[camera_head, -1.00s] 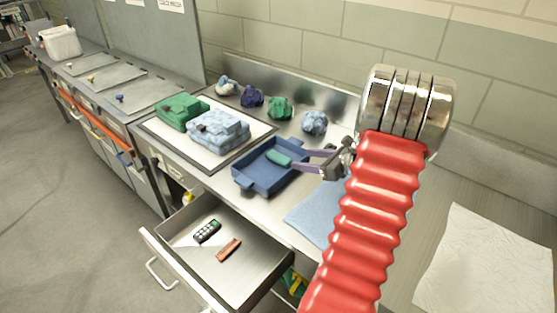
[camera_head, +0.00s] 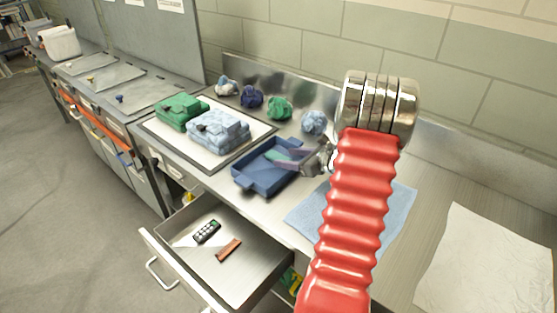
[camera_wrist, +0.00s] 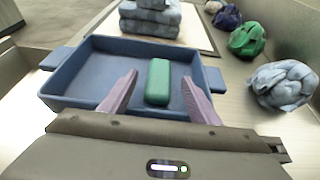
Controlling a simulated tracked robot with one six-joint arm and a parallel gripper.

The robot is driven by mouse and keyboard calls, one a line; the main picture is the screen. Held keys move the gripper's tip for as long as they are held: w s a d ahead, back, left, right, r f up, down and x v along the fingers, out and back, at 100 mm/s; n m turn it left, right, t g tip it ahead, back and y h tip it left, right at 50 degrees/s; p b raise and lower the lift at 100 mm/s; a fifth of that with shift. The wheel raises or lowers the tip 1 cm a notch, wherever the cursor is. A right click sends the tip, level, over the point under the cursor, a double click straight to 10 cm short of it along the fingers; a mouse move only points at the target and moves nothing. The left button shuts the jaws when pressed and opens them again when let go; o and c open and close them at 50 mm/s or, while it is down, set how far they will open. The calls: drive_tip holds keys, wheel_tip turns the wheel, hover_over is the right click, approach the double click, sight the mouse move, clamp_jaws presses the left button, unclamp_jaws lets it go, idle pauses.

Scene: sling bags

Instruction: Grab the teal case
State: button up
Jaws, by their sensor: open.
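The teal case (camera_wrist: 158,82) is a small rounded block lying in the blue tray (camera_wrist: 77,98). In the wrist view it sits between the two purple fingers of my gripper (camera_wrist: 158,88), nearer the right finger, with a wider gap on the left. My gripper is open. In the head view my gripper (camera_head: 285,158) reaches into the right part of the blue tray (camera_head: 255,187). There the case is blurred among the fingers and hard to make out.
Folded green (camera_head: 181,111) and light blue (camera_head: 219,132) bags lie on a white mat left of the tray. Several crumpled bundles, one light blue (camera_head: 314,123), line the back. An open drawer (camera_head: 190,262) holds a remote (camera_head: 207,232) and a brown item (camera_head: 229,250). A blue cloth (camera_head: 398,205) lies right.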

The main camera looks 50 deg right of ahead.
sight(280, 157)
drive_tip(key=x, duration=0.5)
drive_tip(key=shift+c, duration=0.3)
drive_tip(key=c, duration=1.1)
